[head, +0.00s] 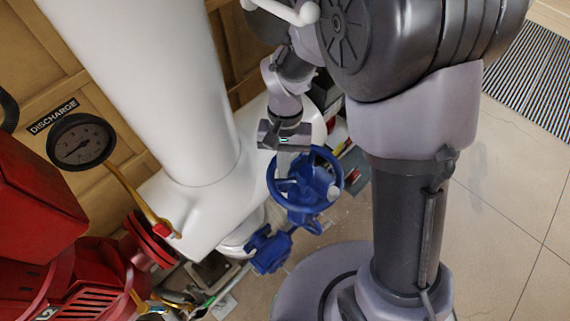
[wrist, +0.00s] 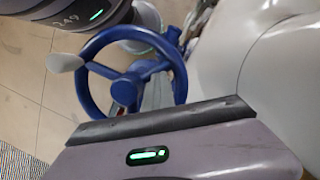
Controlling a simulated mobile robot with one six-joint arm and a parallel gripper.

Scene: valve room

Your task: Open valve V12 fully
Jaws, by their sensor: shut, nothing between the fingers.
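A blue spoked handwheel (head: 303,181) sits on a blue valve near the middle of the head view. Its rim and spokes also show in the wrist view (wrist: 128,78), with a pale grey knob (wrist: 66,62) on the rim. I see no readable tag on this valve, so I cannot tell that it is V12. My gripper (head: 284,158) is shut and empty, pointing down at the wheel's upper left side. I cannot tell whether it touches the rim. In the wrist view its dark-edged housing covers the bottom and hides the wheel's lower side.
A thick white pipe (head: 155,85) stands left of the wheel. A discharge gauge (head: 81,141) and red machinery (head: 45,225) are at the left; lettering at the lower left edge ends in "12". Small items lie on the floor below. Tiled floor (head: 510,210) is clear at the right.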

